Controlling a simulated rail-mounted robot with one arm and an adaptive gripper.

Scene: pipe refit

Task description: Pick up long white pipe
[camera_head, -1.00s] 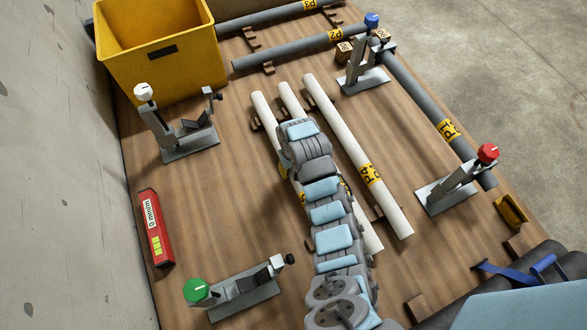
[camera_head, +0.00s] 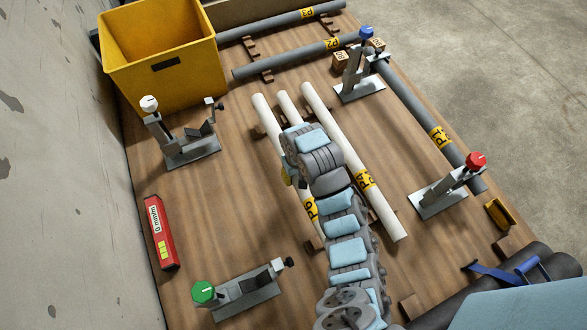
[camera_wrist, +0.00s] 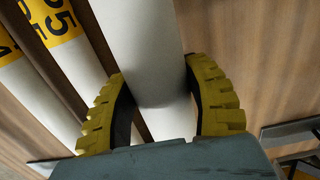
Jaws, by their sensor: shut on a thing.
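Three long white pipes lie side by side in the middle of the board: a left one (camera_head: 268,122), a middle one (camera_head: 289,106) and a right one (camera_head: 338,137) with a yellow P4 band. My arm covers much of the middle pipe. My gripper (camera_wrist: 160,112) has its yellow padded fingers on both sides of a white pipe (camera_wrist: 150,60), shut on it.
A yellow bin (camera_head: 165,60) stands at the back left. Clamp stands with white (camera_head: 190,150), green (camera_head: 245,290), blue (camera_head: 358,85) and red (camera_head: 445,195) knobs surround the pipes. Grey pipes lie behind (camera_head: 290,60) and to the right (camera_head: 415,110). A red level (camera_head: 160,232) lies left.

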